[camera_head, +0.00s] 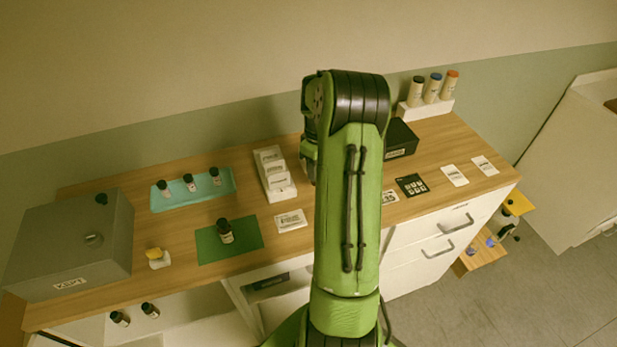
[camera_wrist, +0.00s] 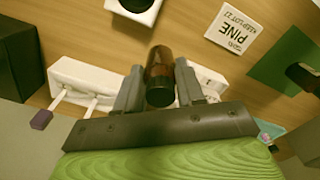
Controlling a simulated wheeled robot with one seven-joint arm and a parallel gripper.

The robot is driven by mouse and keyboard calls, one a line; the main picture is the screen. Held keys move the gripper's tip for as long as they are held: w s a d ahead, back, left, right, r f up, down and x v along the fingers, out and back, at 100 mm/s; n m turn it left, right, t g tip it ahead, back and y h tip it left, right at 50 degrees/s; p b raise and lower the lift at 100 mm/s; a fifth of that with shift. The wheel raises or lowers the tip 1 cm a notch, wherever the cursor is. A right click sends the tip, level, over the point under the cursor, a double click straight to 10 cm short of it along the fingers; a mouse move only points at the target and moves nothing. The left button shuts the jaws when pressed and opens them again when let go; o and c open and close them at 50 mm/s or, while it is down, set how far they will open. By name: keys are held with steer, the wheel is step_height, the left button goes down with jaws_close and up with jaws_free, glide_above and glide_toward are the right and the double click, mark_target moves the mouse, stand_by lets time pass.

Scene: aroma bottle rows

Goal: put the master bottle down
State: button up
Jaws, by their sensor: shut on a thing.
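In the wrist view a dark brown bottle (camera_wrist: 159,68) stands between the two grey fingers of my gripper (camera_wrist: 160,82), which is shut on it. I take this to be the master bottle; no label on it is readable. It is seen above the wooden counter and a white rack, and its gap to them cannot be told. In the head view my arm hides the gripper and held bottle. Another dark bottle (camera_head: 225,231) stands on the green mat (camera_head: 246,241); that mat also shows at the right of the wrist view (camera_wrist: 272,70).
A light-blue tray (camera_head: 212,194) holds three small bottles. Near my arm are a white stepped rack (camera_head: 283,190), a white card (camera_head: 291,221) and a black box (camera_head: 400,140). A grey box (camera_head: 65,245) fills the left end. Bare wood (camera_head: 180,225) shows beside the mat.

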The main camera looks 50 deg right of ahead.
steer(key=f, duration=0.4)
steer(key=shift+w+d+f, duration=0.2)
steer(key=shift+f, duration=0.15)
steer(key=shift+a+f, duration=0.1)
steer(key=shift+f, duration=0.1)
steer(key=o, duration=0.6)
steer(key=shift+f, duration=0.1)
steer(key=o, duration=0.4)
steer(key=shift+o, duration=0.2)
